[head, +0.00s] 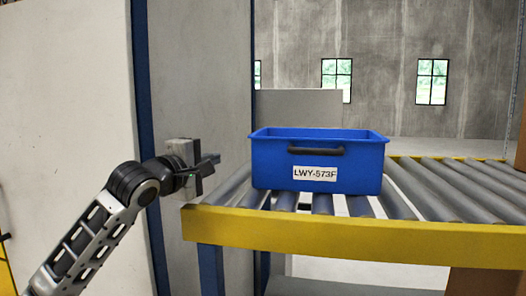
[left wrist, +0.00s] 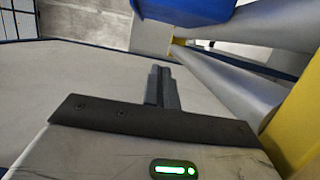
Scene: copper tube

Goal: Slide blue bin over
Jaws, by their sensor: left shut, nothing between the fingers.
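The blue bin (head: 318,162) stands upright on the roller conveyor (head: 440,186), near its left end. It has a dark handle and a white label reading LWY-573F on its front. My left gripper (head: 214,159) is shut and empty, to the left of the bin with a gap between them. In the left wrist view, the shut fingers (left wrist: 162,86) point up the picture, and part of the blue bin (left wrist: 185,8) shows at the top edge. My right gripper is in neither view.
The conveyor's yellow front rail (head: 350,240) runs along the near side. Rollers to the right of the bin are clear. A grey panel (head: 200,70) with blue posts stands behind my left arm. A brown post (head: 520,140) is at the far right.

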